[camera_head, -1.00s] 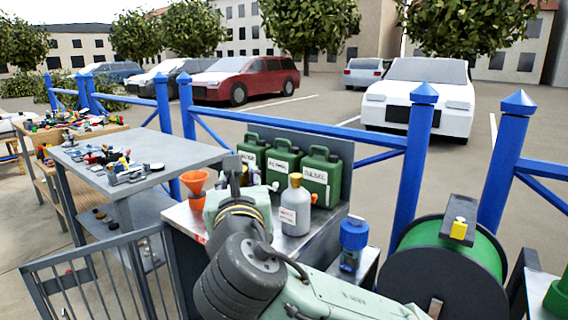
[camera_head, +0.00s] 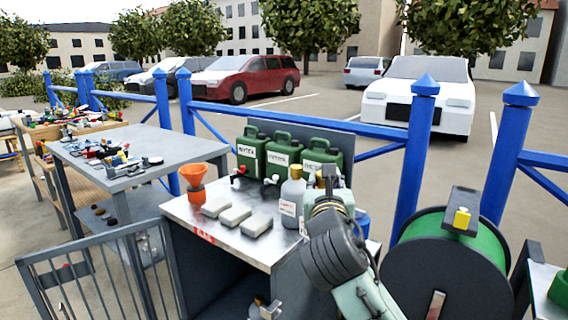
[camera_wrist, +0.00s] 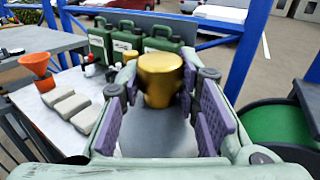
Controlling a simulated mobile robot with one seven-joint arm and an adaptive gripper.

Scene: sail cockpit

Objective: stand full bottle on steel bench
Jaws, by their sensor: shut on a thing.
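My gripper (camera_wrist: 165,112) is shut on a grey bottle (camera_wrist: 160,135) with a gold cap, held between its purple finger pads. I cannot tell which bottle is full, nor whether the held bottle's base touches anything.
Three green canisters (camera_head: 283,158) stand at the bench's back. An orange funnel (camera_head: 195,180) and three pale blocks (camera_head: 235,216) are on its left and middle. A grey table (camera_head: 130,172) stands left. A hose reel (camera_head: 440,265) stands right, and blue railings (camera_head: 310,122) run behind.

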